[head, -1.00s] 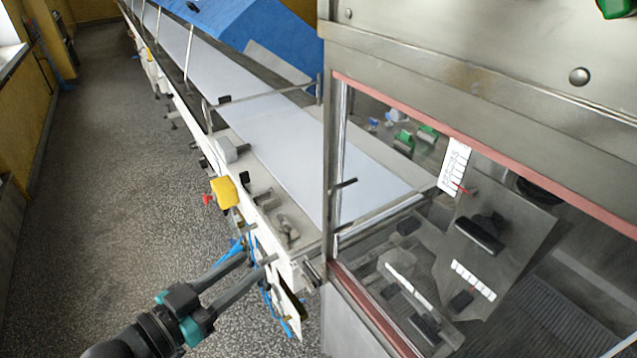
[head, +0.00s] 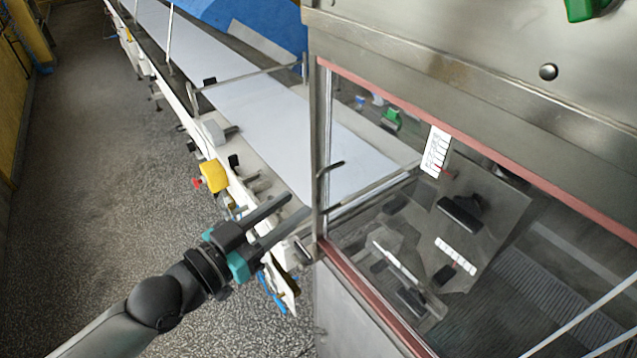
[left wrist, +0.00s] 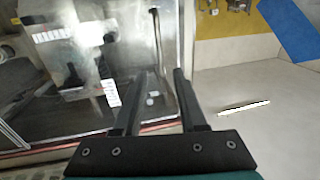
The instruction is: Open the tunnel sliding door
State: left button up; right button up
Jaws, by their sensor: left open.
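The tunnel sliding door (head: 400,215) is a clear pane on the right of the head view, set between red-edged metal rails. A short dark handle (head: 330,167) sticks out at its left upright edge. The door also fills the left of the left wrist view (left wrist: 130,50), where the dark handle (left wrist: 155,22) stands beyond the fingers. My left gripper (head: 298,205) is open and empty, just below and left of the handle, apart from it. Its two fingers show in the left wrist view (left wrist: 160,75) with a gap between them. My right gripper is not in view.
A white conveyor belt (head: 235,85) runs from the tunnel to the back left. A yellow box (head: 214,176) and several fittings line its side. A steel hood (head: 450,45) is above the door. The grey floor (head: 90,180) at the left is clear.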

aim_at(317, 189)
pick_arm(q)
jog(key=x, duration=0.7)
jog(key=shift+w+p, duration=0.15)
jog(key=shift+p, duration=0.2)
grip_shut()
dwell(1.0)
